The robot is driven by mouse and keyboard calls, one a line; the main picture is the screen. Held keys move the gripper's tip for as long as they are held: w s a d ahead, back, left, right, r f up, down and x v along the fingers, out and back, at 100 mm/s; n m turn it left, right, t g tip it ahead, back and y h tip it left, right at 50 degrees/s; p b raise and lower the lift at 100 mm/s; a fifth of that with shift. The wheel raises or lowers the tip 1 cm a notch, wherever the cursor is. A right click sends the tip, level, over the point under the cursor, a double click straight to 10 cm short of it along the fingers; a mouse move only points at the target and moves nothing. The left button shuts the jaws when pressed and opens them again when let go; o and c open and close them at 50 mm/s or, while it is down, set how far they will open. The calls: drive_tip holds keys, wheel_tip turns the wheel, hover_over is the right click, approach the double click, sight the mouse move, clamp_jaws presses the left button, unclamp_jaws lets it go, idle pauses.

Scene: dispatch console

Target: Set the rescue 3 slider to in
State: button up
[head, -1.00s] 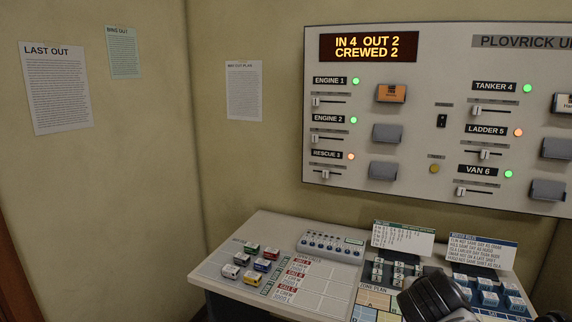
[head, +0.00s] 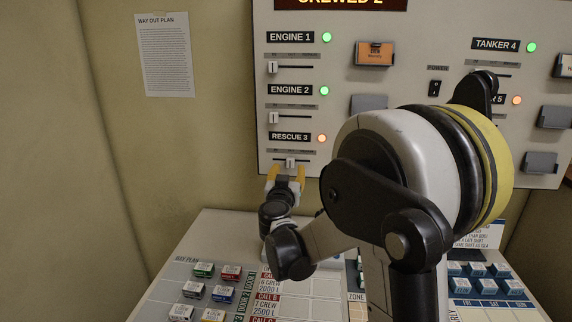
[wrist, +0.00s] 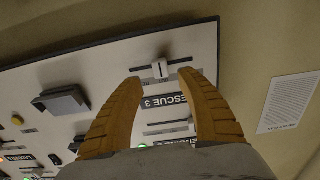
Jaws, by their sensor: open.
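The rescue 3 slider (head: 290,162) is a pale knob on a short dark horizontal track under the RESCUE 3 label (head: 290,138), near the panel's lower left edge. The knob stands around the middle of its track. Its lamp (head: 322,138) glows orange. My gripper (head: 286,176) is open, with yellow fingers pointing up at the panel just below the knob. In the wrist view the knob (wrist: 160,69) shows between and slightly beyond the spread fingertips (wrist: 162,80). I cannot tell whether either finger touches it. The wrist view shows the label upside down.
The engine 2 slider (head: 274,118) and engine 1 slider (head: 272,67) sit above, both at the left. A grey card holder (head: 366,104) is to the right. The desk (head: 215,235) with several coloured blocks lies below. My arm hides part of the panel.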

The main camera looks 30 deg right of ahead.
sight(290, 163)
drive_tip(key=b+x, duration=0.1)
drive_tip(key=x, duration=0.5)
drive_tip(key=shift+a, duration=0.1)
clamp_jaws()
